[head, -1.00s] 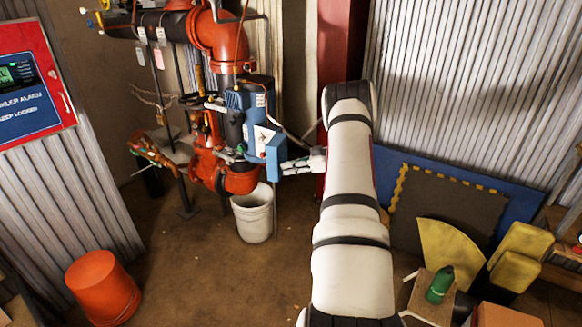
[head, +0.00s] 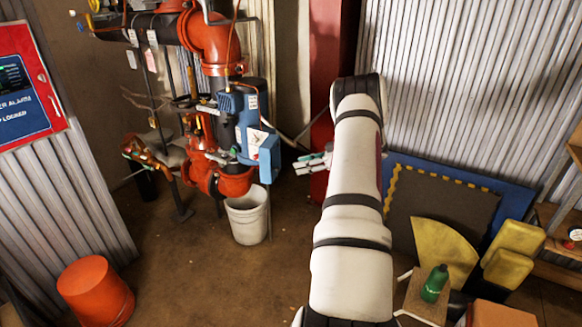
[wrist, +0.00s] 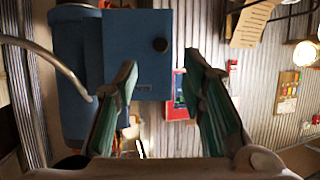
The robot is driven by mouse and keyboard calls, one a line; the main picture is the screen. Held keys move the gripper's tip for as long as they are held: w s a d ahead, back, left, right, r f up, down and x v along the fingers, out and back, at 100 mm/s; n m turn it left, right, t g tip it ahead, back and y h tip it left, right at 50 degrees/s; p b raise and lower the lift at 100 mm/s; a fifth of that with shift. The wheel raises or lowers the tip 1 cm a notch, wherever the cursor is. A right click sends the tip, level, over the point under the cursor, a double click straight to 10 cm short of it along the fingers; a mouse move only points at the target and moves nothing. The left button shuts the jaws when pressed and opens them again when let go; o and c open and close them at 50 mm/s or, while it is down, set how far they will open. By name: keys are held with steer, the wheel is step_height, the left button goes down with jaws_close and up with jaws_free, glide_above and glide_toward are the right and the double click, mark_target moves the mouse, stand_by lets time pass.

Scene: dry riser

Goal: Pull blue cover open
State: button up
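The blue cover (head: 269,158) is at the lower right of the blue unit (head: 240,108) on the red pipework. In the wrist view the cover (wrist: 138,45) is a flat blue panel with a round black knob at its right side. I cannot tell how far it is open. My gripper (head: 300,164) is to the right of the cover, with a visible gap in the head view. In the wrist view my gripper (wrist: 160,66) is open and empty, its fingers spread below and beside the knob.
A white bucket (head: 248,216) stands under the pipework, and an orange bucket (head: 95,292) stands at lower left. A red alarm panel (head: 28,88) is on the left wall. Yellow pieces and a green bottle (head: 435,283) are at right. The middle floor is clear.

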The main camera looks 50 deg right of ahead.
steer(key=shift+v, duration=2.15)
